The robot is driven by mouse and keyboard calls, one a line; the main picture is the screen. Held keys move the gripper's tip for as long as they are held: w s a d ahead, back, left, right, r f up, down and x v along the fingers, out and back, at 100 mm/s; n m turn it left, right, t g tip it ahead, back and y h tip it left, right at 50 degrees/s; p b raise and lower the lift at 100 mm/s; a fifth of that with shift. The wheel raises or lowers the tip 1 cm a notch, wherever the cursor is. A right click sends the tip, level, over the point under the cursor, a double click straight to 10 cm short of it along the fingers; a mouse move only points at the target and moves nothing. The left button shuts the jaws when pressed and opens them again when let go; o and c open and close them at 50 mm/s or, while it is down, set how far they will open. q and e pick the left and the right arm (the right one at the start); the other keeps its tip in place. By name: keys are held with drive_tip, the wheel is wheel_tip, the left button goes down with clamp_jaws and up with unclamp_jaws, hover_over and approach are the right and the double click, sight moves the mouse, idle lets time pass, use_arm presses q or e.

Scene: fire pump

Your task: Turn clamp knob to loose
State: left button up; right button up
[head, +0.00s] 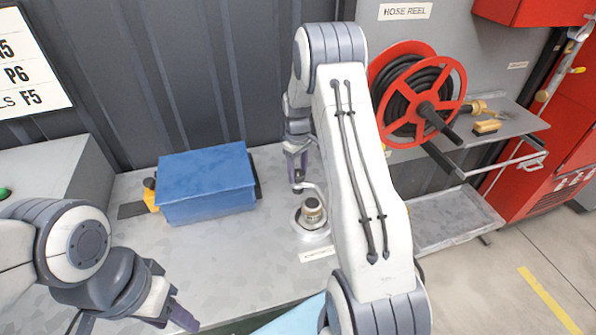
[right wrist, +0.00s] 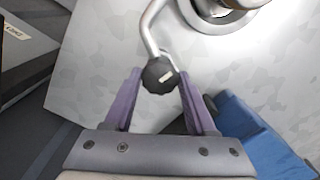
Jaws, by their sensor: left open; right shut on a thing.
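The clamp knob (right wrist: 160,74) is a black faceted ball on the end of a bent metal lever. In the right wrist view it sits between the two purple fingertips of my right gripper (right wrist: 159,80), which is shut on it. In the head view the right gripper (head: 297,172) reaches down to the lever (head: 312,188) from behind, and the knob is mostly hidden by the fingers. The lever leads to a round metal fitting (head: 312,212) on the grey bench. My left gripper (head: 180,316) is open and empty at the bottom left, apart from the clamp.
A blue box (head: 206,180) stands on the bench (head: 255,255) left of the fitting. A small label (head: 317,254) lies in front of it. A red hose reel (head: 418,92) and a metal shelf (head: 450,222) are to the right. A dark ribbed wall (head: 180,60) closes the back.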

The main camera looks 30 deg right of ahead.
sight(298, 173)
drive_tip(key=shift+w+r+n, duration=0.1)
drive_tip(key=shift+n, duration=1.1)
drive_tip(key=o, duration=1.4)
drive_tip(key=shift+c, duration=0.2)
wheel_tip(298, 173, up, 10)
drive_tip(key=b, duration=0.2)
drive_tip(key=shift+r, duration=0.2)
